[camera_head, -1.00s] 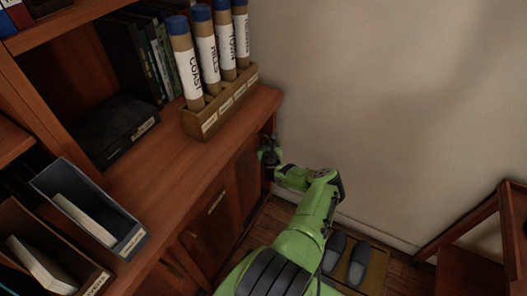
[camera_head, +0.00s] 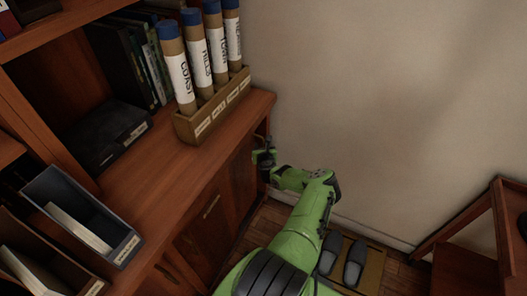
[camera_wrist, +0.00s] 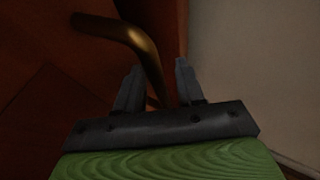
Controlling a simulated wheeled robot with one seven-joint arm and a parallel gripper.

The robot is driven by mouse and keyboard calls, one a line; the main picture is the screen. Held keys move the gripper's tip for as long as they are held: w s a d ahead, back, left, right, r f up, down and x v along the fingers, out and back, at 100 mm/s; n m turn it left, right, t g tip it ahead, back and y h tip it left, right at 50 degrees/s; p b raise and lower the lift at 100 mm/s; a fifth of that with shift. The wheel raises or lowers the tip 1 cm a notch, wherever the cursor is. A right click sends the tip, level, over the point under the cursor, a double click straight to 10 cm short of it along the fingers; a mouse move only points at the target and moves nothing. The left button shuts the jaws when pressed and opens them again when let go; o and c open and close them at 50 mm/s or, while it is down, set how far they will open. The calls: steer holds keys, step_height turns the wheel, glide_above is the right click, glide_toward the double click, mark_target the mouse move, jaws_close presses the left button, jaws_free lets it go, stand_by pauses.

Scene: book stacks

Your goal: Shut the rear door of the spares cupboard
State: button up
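The wooden cupboard (camera_head: 180,165) stands at the left under the shelf top, its panelled front facing right. Its far panel, by the wall, is the rear door (camera_head: 238,180); how far it stands open is hard to tell. My gripper (camera_head: 263,157) is at that far end, small and dark. In the wrist view, a curved brass handle (camera_wrist: 150,60) stands out from a red-brown wooden face and runs down between the fingers of my gripper (camera_wrist: 158,80). The fingers are apart, with visible space beside the bar. Where they touch it, if at all, is unclear.
A rack (camera_head: 215,112) of labelled tubes stands on the cupboard top. A blue-grey box file (camera_head: 75,205) is at the left. A plain wall (camera_head: 390,110) is close behind. Grey slippers (camera_head: 343,258) lie on a mat below, and a wooden stand (camera_head: 480,240) is at the right.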

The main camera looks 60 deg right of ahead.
steer(key=p+v, duration=0.4)
steer(key=v, duration=1.1)
steer(key=shift+p, duration=0.35)
steer(key=shift+c, duration=0.8)
steer(key=a+f+g, duration=0.1)
steer(key=f, duration=0.1)
steer(key=a+f+m+g, duration=0.1)
steer(key=f, duration=0.2)
steer(key=w+a+f+g+p, duration=0.1)
steer(key=f, duration=0.1)
steer(key=shift+a+f+m, duration=0.15)
steer(key=shift+a+m, duration=0.25)
jaws_close()
steer(key=w+a+r+m+h+p, duration=0.1)
steer(key=w+a+r+m+h, duration=0.2)
steer(key=h, duration=0.4)
steer(key=b+x, duration=0.3)
steer(key=x, duration=0.1)
steer(key=s+b+x, duration=0.1)
steer(key=b+x, duration=0.7)
steer(key=shift+s+d+r, duration=0.1)
steer(key=shift+d+r, duration=0.25)
steer(key=shift+d, duration=0.05)
steer(key=shift+w+d+r, duration=0.1)
steer(key=shift+w+d, duration=0.1)
steer(key=shift+d, duration=0.35)
